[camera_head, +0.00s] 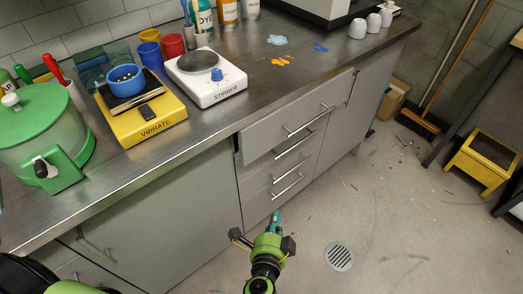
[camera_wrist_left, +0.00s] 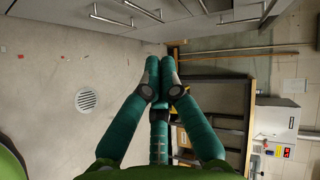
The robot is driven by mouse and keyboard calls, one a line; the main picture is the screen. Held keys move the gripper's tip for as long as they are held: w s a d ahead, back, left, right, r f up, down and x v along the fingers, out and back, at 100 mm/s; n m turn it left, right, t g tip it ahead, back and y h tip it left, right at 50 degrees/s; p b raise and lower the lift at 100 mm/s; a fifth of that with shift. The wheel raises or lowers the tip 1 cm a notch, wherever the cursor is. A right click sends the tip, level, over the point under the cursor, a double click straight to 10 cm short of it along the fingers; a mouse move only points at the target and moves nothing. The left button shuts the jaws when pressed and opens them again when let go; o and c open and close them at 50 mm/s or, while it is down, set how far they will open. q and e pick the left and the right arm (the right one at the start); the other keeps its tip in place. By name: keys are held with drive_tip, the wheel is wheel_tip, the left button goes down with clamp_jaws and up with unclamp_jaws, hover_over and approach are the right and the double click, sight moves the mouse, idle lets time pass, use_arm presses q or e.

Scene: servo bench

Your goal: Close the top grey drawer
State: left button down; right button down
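The top grey drawer (camera_head: 270,128) is under the worktop in the head view. Its front stands out from the cabinet, with a dark gap at its left edge, so it is partly open. Its bar handle (camera_head: 309,121) is on the front. My left gripper (camera_head: 276,218) is low in front of the drawer stack, apart from it. In the left wrist view its teal fingers (camera_wrist_left: 160,66) come together at the tips, shut with nothing seen between them. Drawer fronts and handles show along the top of that view. My right gripper is not in view.
Lower drawers (camera_head: 260,185) with bar handles sit below. A yellow VIBRATE device (camera_head: 150,128), a white STIRRER (camera_head: 222,90) and a green-lidded vessel (camera_head: 45,125) stand on the worktop (camera_head: 330,68). The floor ahead is mostly clear, with a round drain (camera_head: 339,257). A yellow stool (camera_head: 480,160) is at right.

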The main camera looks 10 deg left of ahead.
use_arm(q)
wheel_tip(320, 180, up, 14)
drive_tip(key=w+t+y, duration=0.2)
drive_tip(key=t, duration=0.2)
drive_tip(key=w+a+p, duration=0.1)
drive_tip(key=w, duration=0.2)
drive_tip(key=w+a+p, duration=0.1)
drive_tip(key=w+a, duration=0.1)
drive_tip(key=w, duration=0.2)
drive_tip(key=w+a+p, duration=0.1)
drive_tip(key=w, duration=0.3)
drive_tip(key=shift+w+a+f, duration=0.1)
drive_tip(key=shift+a, duration=0.2)
drive_tip(key=shift+w+a+f, duration=0.1)
drive_tip(key=shift+w+a, duration=0.1)
drive_tip(key=shift+a, duration=0.15)
